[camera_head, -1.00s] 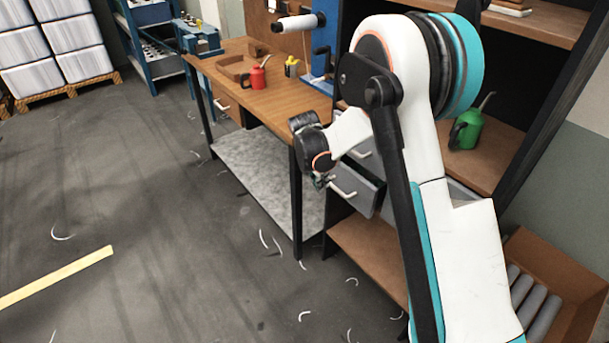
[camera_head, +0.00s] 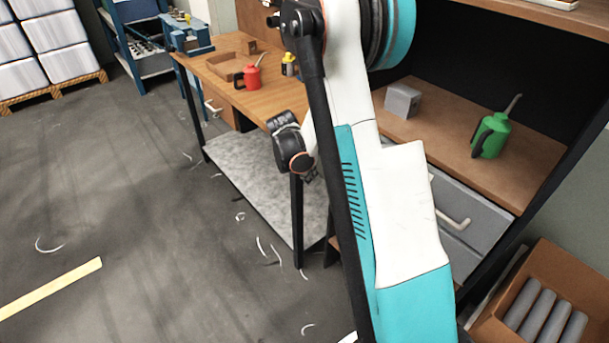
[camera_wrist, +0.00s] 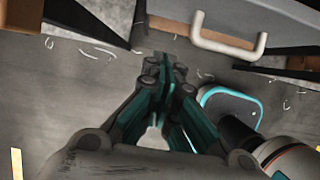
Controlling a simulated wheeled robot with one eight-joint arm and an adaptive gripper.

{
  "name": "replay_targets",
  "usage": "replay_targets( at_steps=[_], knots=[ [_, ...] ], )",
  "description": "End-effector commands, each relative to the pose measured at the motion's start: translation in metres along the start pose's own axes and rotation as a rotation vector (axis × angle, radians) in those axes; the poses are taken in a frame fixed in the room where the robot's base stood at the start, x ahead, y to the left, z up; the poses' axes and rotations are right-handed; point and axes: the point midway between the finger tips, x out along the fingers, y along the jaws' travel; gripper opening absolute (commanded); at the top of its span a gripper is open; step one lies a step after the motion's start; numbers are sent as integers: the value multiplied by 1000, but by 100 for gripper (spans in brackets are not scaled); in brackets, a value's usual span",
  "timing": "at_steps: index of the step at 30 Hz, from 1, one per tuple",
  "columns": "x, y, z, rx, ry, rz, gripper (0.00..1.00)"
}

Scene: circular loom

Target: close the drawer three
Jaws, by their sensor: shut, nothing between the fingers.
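A grey drawer (camera_wrist: 275,18) with a pale bar handle (camera_wrist: 228,46) is at the top of the wrist view. I cannot tell for sure that it is drawer three. My gripper (camera_wrist: 164,64) is shut and empty, with its fingertips to the left of the handle and seemingly apart from it. In the head view my gripper (camera_head: 311,177) is mostly hidden by my arm. My arm also hides the left drawers there. Grey drawers (camera_head: 475,213) with a pale handle (camera_head: 453,220) show to the right of my arm.
A wooden workbench (camera_head: 222,66) with a red oil can (camera_head: 247,77) stands left of my arm. A green oil can (camera_head: 491,136) and a grey block (camera_head: 402,101) are on the shelf. A brown box (camera_head: 555,262) of grey cylinders is at lower right. The left floor is mostly clear.

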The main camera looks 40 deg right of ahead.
Motion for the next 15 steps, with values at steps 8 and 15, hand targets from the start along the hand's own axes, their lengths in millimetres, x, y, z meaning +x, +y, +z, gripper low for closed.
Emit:
replay_targets(
  at_steps=[8,15],
  knots=[
    [60,0,-1,1,0,-1,0],
    [78,0,23,3,0,-1,0]
  ],
)
